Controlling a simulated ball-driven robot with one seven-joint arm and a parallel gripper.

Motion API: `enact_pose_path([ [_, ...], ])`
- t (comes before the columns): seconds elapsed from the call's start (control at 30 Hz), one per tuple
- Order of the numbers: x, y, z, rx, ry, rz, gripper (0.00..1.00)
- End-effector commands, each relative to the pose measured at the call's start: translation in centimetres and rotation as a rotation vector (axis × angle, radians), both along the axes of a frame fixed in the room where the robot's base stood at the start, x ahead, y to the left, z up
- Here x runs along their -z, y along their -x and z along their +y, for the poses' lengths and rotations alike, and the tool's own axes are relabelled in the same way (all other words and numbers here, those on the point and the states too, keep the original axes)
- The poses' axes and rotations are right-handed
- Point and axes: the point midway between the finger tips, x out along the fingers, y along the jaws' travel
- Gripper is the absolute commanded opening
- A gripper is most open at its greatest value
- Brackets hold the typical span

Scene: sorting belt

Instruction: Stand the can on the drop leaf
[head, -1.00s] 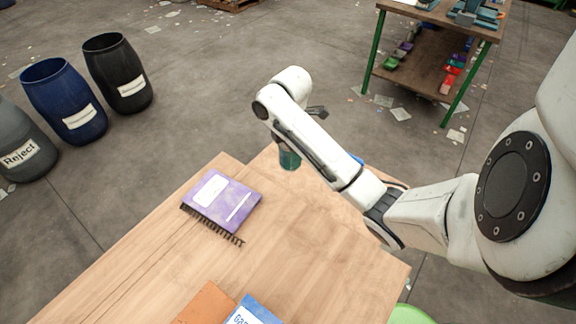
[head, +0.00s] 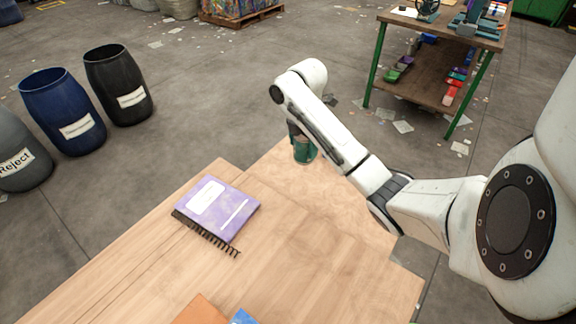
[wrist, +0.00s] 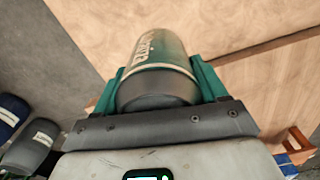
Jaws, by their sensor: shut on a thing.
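A dark green can (head: 304,151) is over the drop leaf (head: 345,205), the far right section of the wooden table, near its far corner. I cannot tell whether its base touches the leaf or hangs just above it. In the wrist view the can (wrist: 160,57), with pale lettering, sits between the two green fingers of my gripper (wrist: 157,80), which is shut on it. In the head view my arm hides most of the gripper. The leaf's wood grain fills much of the wrist view behind the can.
A purple spiral notebook (head: 217,208) lies on the main tabletop (head: 270,270). An orange item (head: 200,310) and a blue item (head: 242,317) are at the near edge. Several barrels stand on the floor at left. A green-legged workbench (head: 440,25) stands at back right. The leaf around the can looks clear.

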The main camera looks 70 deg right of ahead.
Motion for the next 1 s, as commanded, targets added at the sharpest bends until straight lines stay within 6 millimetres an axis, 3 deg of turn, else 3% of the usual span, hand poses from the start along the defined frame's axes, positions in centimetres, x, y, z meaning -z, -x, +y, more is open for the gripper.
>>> enact_pose_path([
  [0.03,1.1,-1.0,-0.2,-0.003,0.001,0.000,0.44],
  [0.3,4.2,-3.4,-0.9,-0.001,0.000,0.000,0.44],
  [0.5,5.3,-4.8,-1.4,0.000,0.000,0.001,0.44],
  [0.73,6.5,-5.7,-1.7,0.001,0.000,0.002,0.44],
  [0.9,8.9,-5.5,-1.6,0.001,-0.001,0.002,0.44],
  [1.0,9.4,-5.5,-1.7,0.001,0.001,0.000,0.44],
])
